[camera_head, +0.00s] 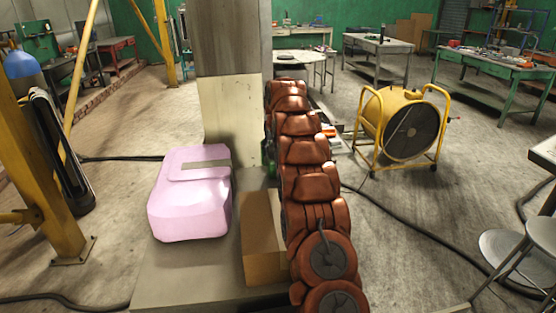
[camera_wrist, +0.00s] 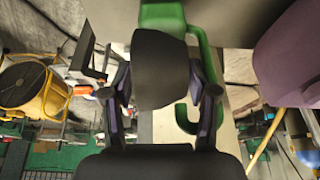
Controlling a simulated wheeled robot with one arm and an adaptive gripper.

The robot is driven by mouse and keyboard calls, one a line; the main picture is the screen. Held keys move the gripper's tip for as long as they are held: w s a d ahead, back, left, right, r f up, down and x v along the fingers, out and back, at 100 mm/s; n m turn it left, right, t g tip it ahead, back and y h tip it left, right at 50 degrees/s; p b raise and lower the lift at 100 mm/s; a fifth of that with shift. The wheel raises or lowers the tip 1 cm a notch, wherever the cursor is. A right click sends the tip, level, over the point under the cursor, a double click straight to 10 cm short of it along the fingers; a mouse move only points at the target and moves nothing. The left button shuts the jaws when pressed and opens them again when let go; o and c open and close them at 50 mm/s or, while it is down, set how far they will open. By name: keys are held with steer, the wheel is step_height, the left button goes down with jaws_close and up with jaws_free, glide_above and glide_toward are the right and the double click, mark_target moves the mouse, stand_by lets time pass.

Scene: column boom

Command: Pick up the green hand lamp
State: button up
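The green hand lamp shows in the wrist view as a green frame (camera_wrist: 205,55) with a hooked end, around a dark body. My gripper (camera_wrist: 160,80) is very close to it, with one finger on each side of the dark body. The fingers stand well apart; whether they touch the lamp cannot be made out. In the head view only a small green piece of the lamp (camera_head: 271,167) shows beside the column, behind my reddish-brown arm, which hides the gripper and most of the lamp.
A pink case (camera_head: 192,200) and a brown cardboard box (camera_head: 262,240) sit on the grey base beside the column (camera_head: 231,110). A yellow drum fan (camera_head: 405,122) stands to the right, with cables on the floor. A yellow post (camera_head: 40,170) is at left.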

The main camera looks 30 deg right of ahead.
steer(key=c, duration=0.3)
steer(key=shift+s+a+r, duration=0.1)
steer(key=shift+a+r, duration=0.05)
steer(key=c, duration=0.4)
jaws_close()
steer(key=shift+r, duration=0.15)
steer(key=shift+r, duration=1.05)
steer(key=shift+r+p, duration=0.5)
steer(key=shift+r, duration=0.85)
step_height(320, 180, up, 5)
steer(key=p, duration=0.5)
